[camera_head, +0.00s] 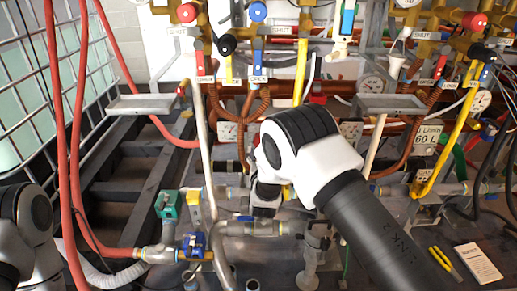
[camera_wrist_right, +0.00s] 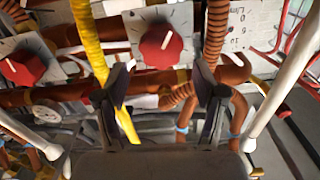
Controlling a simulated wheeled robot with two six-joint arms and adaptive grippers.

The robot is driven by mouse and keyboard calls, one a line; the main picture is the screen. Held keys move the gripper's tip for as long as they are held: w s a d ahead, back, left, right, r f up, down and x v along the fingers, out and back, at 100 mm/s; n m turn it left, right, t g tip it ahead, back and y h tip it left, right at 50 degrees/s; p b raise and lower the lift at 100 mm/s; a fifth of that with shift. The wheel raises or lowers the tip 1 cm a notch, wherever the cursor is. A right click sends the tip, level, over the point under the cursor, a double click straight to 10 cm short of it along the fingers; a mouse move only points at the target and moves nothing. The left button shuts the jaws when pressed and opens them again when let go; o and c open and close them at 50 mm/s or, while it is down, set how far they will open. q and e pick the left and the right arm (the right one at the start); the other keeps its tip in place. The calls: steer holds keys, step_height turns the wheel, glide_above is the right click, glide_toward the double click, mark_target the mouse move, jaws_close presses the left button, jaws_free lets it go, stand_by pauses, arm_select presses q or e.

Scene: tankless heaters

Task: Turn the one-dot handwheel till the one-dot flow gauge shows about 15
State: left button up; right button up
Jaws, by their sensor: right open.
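In the right wrist view a red knob (camera_wrist_right: 160,47) with a pale pointer line sits on a square white plate, beyond the space between my fingers. A second red knob (camera_wrist_right: 24,67) on a similar plate is at the left. I cannot read a dot mark on either, so I cannot tell which is the one-dot handwheel. A white panel with partly cut-off L/min lettering (camera_wrist_right: 240,22) is at top right. My right gripper (camera_wrist_right: 164,98) is open and empty, its fingers short of the knob. In the head view my right arm hides part of the pipework. My left gripper is out of view.
Round gauges (camera_head: 372,84) and (camera_head: 480,102) hang among the pipes; their readings are too small. Red hoses (camera_head: 62,150) and a wire cage (camera_head: 30,90) stand left. Yellow-handled pliers (camera_head: 440,258) and a paper (camera_head: 478,263) lie at lower right. Pipes and hoses crowd my right gripper.

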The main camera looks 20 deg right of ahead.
steer(key=b+x, duration=0.1)
steer(key=x, duration=0.5)
steer(key=shift+w+f, duration=0.2)
steer(key=shift+w, duration=0.2)
steer(key=c, duration=0.9)
steer(key=shift+o, duration=0.2)
steer(key=m, duration=0.5)
steer(key=shift+m, duration=0.3)
steer(key=o, duration=0.9)
steer(key=shift+c, duration=0.2)
steer(key=shift+s, duration=0.1)
steer(key=v, duration=1.2)
steer(key=shift+r, duration=0.1)
